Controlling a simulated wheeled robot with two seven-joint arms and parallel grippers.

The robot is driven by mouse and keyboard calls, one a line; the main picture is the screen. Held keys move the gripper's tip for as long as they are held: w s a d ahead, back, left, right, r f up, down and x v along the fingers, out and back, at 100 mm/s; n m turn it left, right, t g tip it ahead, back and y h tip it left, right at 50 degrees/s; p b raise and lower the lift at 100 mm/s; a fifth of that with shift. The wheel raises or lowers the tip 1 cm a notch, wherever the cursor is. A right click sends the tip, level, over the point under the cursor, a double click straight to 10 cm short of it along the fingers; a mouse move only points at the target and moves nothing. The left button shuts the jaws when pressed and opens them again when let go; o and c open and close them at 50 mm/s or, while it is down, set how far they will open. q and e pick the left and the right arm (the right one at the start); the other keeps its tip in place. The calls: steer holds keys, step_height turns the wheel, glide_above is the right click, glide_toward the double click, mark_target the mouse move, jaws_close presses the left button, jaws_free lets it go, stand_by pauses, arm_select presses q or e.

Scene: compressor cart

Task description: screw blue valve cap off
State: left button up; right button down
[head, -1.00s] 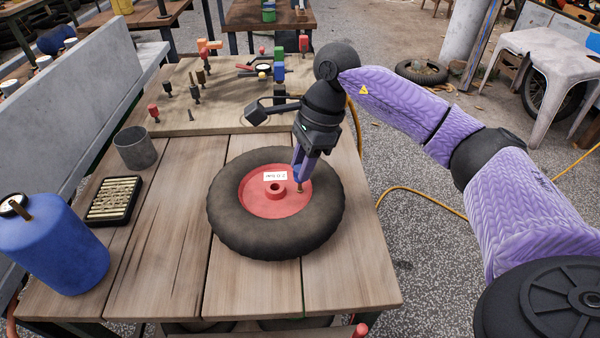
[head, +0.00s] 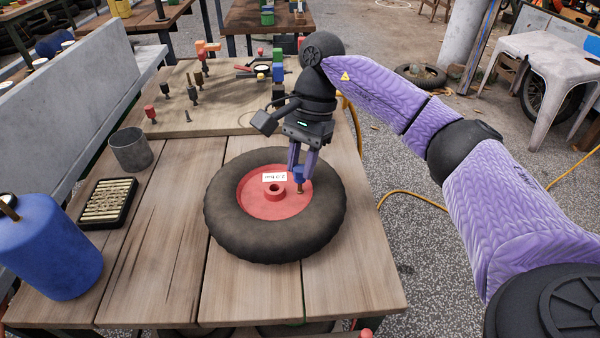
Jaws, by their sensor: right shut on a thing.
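A black tyre on a red wheel hub (head: 257,204) lies flat on the wooden table. A short brass valve stem (head: 300,188) stands up at the right inner side of the hub. The blue valve cap (head: 299,173) sits at the top of the stem, between the purple fingers of my right gripper (head: 299,168). The gripper points down and is shut on the cap. Whether cap and stem still touch is hard to tell at this size. A white label (head: 274,177) lies on the hub. My left gripper is not in view.
A grey metal cup (head: 131,150) and a black tray of sticks (head: 107,203) stand left of the wheel. A blue tank (head: 48,245) is at the front left. A board (head: 215,115) with several tools and pegs lies behind. The table's front is clear.

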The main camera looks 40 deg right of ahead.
steer(key=shift+w+f+n+b, duration=0.1)
steer(key=shift+f+n+b, duration=0.1)
steer(key=shift+n+b, duration=0.45)
steer(key=shift+n+g, duration=0.4)
steer(key=shift+n, duration=0.35)
steer(key=shift+r, duration=0.15)
steer(key=shift+n+h, duration=0.3)
steer(key=shift+n, duration=0.4)
steer(key=shift+n+g+h, duration=0.3)
steer(key=shift+n+g, duration=0.1)
steer(key=shift+n, duration=0.7)
steer(key=shift+c, duration=2)
jaws_free()
